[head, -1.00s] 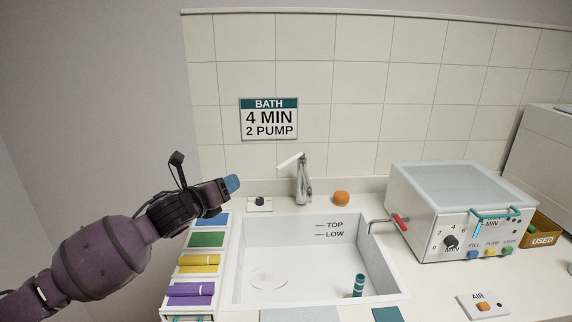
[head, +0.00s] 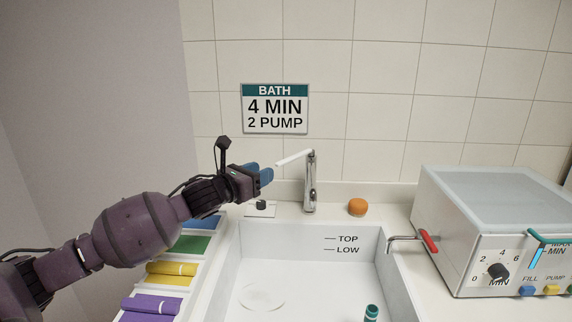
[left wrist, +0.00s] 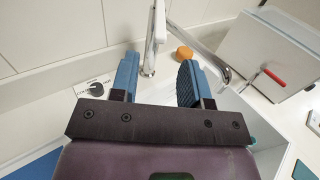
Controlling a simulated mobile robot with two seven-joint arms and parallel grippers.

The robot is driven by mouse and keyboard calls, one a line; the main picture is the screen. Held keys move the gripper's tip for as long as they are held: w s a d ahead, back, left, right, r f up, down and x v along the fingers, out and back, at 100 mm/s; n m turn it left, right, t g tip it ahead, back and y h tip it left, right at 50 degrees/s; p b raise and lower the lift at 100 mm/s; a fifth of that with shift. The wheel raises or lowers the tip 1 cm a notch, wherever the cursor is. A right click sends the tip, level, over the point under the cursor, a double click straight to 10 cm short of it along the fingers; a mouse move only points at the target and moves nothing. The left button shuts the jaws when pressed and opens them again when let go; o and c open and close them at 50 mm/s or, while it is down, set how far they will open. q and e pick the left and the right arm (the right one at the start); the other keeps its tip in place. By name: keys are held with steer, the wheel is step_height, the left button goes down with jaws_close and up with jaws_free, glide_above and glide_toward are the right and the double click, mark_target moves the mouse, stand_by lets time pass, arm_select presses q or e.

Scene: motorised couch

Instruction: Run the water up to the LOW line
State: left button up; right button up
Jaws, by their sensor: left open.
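My left gripper (head: 265,175) is open and empty, just left of the faucet and above the black knob (head: 262,205). In the left wrist view its blue fingers (left wrist: 160,80) are spread, with the faucet (left wrist: 152,45) showing beyond and between them. The faucet (head: 310,185) stands at the back rim of the white sink (head: 300,240), its white lever pointing left toward my fingers. The sink's back wall carries the LOW line (head: 347,250) below the TOP line (head: 347,239). No water is seen in the sink. My right gripper is not in view.
A spout with a red handle (head: 430,241) reaches over the sink's right edge from a grey machine (head: 490,235). An orange object (head: 357,207) sits right of the faucet. Coloured rolls (head: 165,275) lie left of the sink.

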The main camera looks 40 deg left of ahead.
mark_target(284, 160)
arm_select(q)
steer(key=shift+w+d+b, duration=0.15)
steer(key=shift+w+d, duration=0.05)
steer(key=shift+w, duration=1.35)
steer(key=shift+w+d+b, duration=0.15)
steer(key=shift+w+b, duration=0.05)
steer(key=shift+w, duration=1.4)
steer(key=shift+w+d+b, duration=0.15)
steer(key=shift+w+d, duration=0.05)
steer(key=shift+w, duration=1.35)
jaws_close()
